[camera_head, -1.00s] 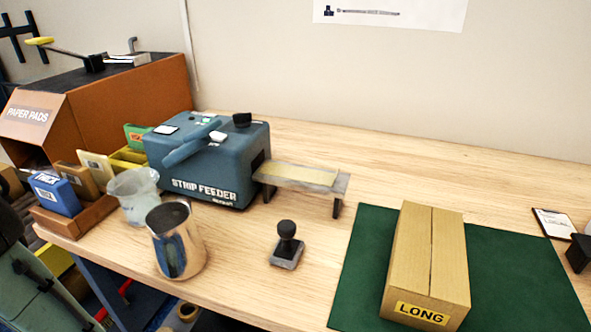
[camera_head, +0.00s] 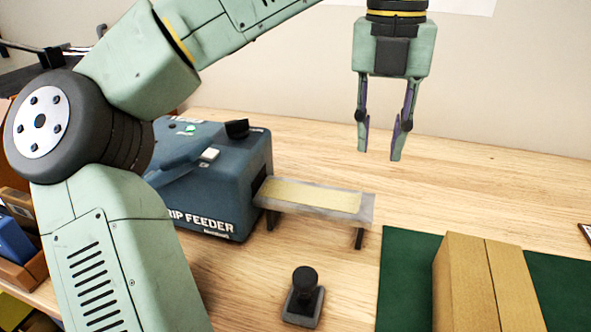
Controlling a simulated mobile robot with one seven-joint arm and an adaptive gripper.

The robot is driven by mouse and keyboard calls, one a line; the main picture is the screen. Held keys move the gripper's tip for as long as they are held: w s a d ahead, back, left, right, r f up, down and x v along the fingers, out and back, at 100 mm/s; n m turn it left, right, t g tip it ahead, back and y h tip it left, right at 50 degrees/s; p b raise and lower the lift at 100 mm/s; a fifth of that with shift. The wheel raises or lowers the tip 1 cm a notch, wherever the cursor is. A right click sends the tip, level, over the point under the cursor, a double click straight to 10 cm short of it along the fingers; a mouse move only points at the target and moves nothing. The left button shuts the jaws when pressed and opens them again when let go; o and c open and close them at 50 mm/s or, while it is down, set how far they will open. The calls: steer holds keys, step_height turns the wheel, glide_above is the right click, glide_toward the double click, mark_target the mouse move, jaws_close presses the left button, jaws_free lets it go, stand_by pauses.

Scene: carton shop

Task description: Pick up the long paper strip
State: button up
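The long paper strip (camera_head: 312,195) is pale yellow and lies flat on the grey outfeed shelf (camera_head: 367,212) of the blue strip feeder (camera_head: 225,190). The shelf stands on dark legs at the feeder's right side. My gripper (camera_head: 380,155) points down with its two fingers apart and nothing between them. In the picture it is above and to the right of the strip, apart from it. My arm hides the left part of the feeder.
A cardboard carton (camera_head: 485,285) stands on a green mat (camera_head: 405,255) at the lower right. A black-handled stamp (camera_head: 304,295) stands in front of the shelf. The wooden table (camera_head: 470,170) is bare behind the mat.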

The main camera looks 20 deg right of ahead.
glide_above(360, 206)
steer(key=f, duration=0.5)
steer(key=shift+s, duration=0.3)
steer(key=shift+w+f+p, duration=0.2)
steer(key=shift+f, duration=1.2)
steer(key=shift+w+f+p, duration=0.15)
steer(key=shift+f+p, duration=0.05)
steer(key=shift+f, duration=1.15)
jaws_close()
